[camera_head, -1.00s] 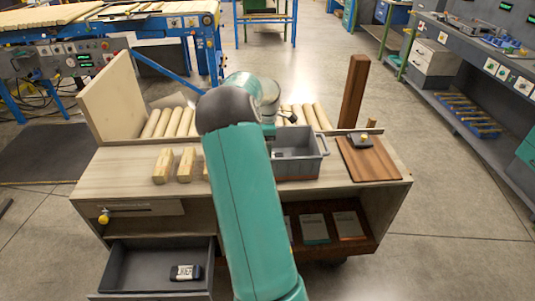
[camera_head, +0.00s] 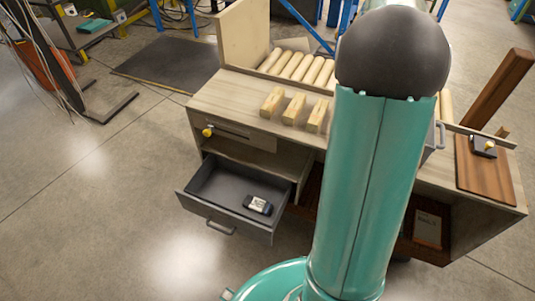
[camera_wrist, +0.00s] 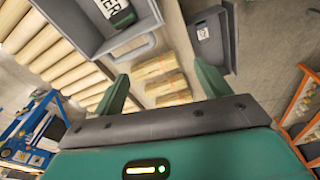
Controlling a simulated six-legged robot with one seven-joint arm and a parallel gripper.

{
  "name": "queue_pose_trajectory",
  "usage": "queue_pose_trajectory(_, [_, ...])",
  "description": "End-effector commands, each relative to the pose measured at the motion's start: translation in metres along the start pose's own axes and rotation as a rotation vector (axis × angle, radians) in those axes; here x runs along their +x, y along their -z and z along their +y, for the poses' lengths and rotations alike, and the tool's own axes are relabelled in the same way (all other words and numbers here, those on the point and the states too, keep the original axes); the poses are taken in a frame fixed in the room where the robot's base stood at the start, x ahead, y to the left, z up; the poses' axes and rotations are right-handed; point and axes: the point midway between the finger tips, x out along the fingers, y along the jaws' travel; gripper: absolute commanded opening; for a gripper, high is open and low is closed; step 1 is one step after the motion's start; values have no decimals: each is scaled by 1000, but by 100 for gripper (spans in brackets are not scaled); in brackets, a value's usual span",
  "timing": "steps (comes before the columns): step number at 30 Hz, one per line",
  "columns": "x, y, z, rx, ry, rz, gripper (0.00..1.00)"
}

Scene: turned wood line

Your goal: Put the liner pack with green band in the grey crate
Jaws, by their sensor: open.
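In the wrist view a dark pack with a white label and a green band (camera_wrist: 121,17) lies inside the grey crate (camera_wrist: 84,50), at the top left. My gripper (camera_wrist: 161,70) is open and empty, with its two green fingers apart. It is apart from the pack, with the crate beyond its left finger. In the head view my arm hides most of the crate; only a sliver of its right end (camera_head: 430,143) shows. My gripper is hidden there.
The open drawer (camera_head: 205,206) holds another dark pack with a white label (camera_head: 258,205); its band is unclear. Several wood blocks (camera_head: 294,109) stand on the bench (camera_head: 232,95). A brown board (camera_head: 484,168) and tall post (camera_head: 497,90) stand at the right.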

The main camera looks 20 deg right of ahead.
Motion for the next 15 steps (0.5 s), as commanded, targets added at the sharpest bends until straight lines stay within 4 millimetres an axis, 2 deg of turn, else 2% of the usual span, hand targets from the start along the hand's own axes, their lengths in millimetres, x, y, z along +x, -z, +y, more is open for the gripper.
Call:
queue_pose_trajectory(1, [-14,15,-23,22,-9,25,76])
queue_pose_trajectory(6, [-44,51,-98,128,-25,91,76])
queue_pose_trajectory(10, [-62,68,-160,199,-35,137,76])
queue_pose_trajectory(15, [-77,76,-240,284,-50,193,76])
